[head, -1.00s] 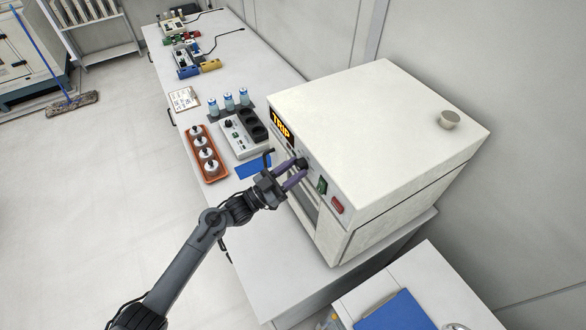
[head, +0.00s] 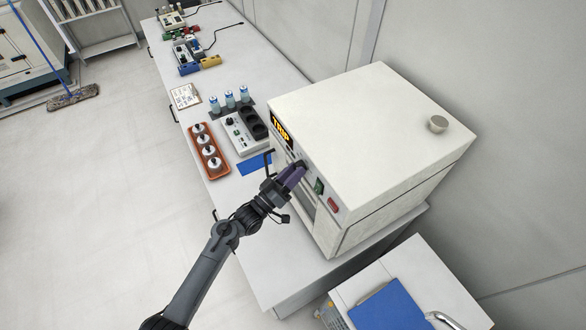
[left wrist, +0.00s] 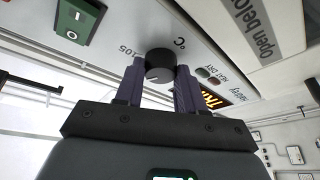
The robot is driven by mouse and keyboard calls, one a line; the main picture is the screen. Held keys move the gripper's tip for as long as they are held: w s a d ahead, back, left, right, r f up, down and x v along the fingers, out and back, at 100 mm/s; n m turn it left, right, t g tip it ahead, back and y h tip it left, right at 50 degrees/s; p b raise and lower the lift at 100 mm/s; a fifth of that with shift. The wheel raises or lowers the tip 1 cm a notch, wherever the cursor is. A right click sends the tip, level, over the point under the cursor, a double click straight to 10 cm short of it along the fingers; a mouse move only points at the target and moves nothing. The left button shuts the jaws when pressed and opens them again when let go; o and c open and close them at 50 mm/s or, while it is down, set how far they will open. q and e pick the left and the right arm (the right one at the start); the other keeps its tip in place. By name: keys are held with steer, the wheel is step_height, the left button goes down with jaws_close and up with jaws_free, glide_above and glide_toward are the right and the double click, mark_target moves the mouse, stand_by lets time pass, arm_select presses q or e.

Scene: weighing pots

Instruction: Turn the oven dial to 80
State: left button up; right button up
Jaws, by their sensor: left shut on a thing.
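The white oven (head: 350,130) stands on the bench, with an orange "TRIP" display (head: 282,131) on its front panel. The black round oven dial (left wrist: 160,64) sits on that panel, near the printed "105" and "°C". My left gripper (head: 296,170) is at the panel, its two purple fingers one on each side of the dial and shut on it. In the left wrist view, a small light mark shows on the dial, but I cannot read its setting. My right gripper is not in view.
A green switch (head: 319,187) and a red one (head: 333,204) sit beside the dial. An orange tray (head: 220,171) of small pots, a grey device (head: 240,132) and blue-capped bottles (head: 230,98) stand left of the oven. A grey vent cap (head: 438,123) is on top.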

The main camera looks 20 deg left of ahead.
arm_select(q)
steer(key=shift+n, duration=0.3)
steer(key=o, duration=1)
steer(key=shift+o, duration=0.2)
steer(key=shift+s, duration=0.1)
steer(key=b+v, duration=0.2)
steer(key=v, duration=0.8)
steer(key=shift+s+a, duration=0.2)
steer(key=shift+s, duration=0.15)
